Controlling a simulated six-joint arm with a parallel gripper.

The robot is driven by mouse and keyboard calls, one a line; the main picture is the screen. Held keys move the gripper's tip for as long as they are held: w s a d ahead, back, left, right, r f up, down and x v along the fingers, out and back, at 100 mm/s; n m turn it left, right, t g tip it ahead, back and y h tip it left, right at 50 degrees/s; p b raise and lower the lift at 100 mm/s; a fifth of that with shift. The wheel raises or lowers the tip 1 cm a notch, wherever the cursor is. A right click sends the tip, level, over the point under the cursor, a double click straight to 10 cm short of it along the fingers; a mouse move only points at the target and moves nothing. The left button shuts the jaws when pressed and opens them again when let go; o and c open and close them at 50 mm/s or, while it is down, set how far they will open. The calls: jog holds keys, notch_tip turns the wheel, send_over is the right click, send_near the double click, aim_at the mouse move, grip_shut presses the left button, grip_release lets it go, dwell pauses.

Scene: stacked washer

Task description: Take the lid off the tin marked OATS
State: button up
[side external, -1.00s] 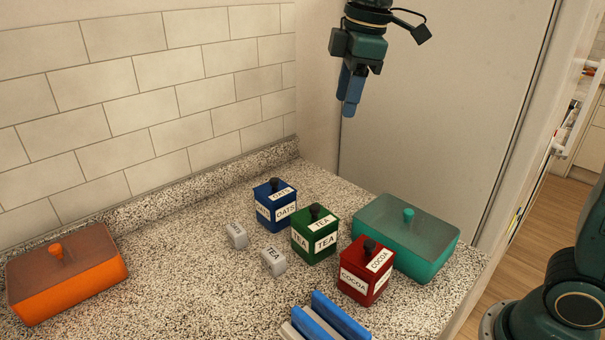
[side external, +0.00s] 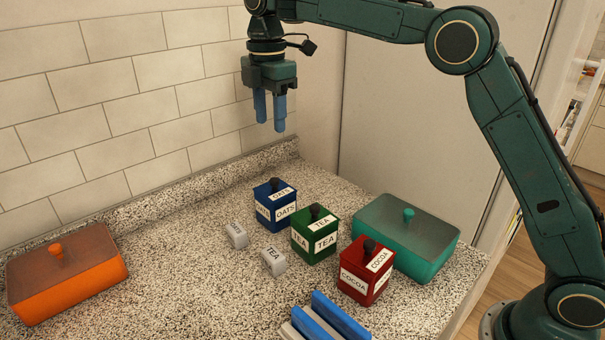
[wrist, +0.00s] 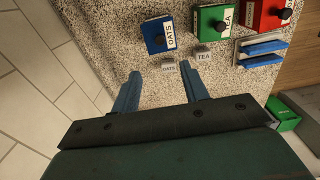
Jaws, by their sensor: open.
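The tin marked OATS (side external: 276,207) is blue and stands upright on the counter, its lid (side external: 274,190) on with a dark knob (side external: 275,183) on top. In the wrist view the OATS tin (wrist: 155,38) is at the top middle, beyond my fingertips. My gripper (side external: 269,126) is open and empty, pointing down, well above the counter and above the OATS tin in the side view.
A green TEA tin (side external: 315,238) and red COCOA tin (side external: 366,275) stand to the right. Small grey blocks (side external: 236,235) (side external: 274,262) lie in front. An orange box (side external: 75,285) is at left, a teal box (side external: 425,258) at right. Blue bars (side external: 340,316) lie in front. The tiled wall is behind.

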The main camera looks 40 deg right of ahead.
jog(key=shift+f, duration=0.1)
send_over(274, 179)
jog(key=shift+a+f, duration=0.15)
jog(key=shift+f, duration=4.1)
jog(key=shift+s, duration=0.1)
jog(key=shift+f, duration=2.6)
grip_shut()
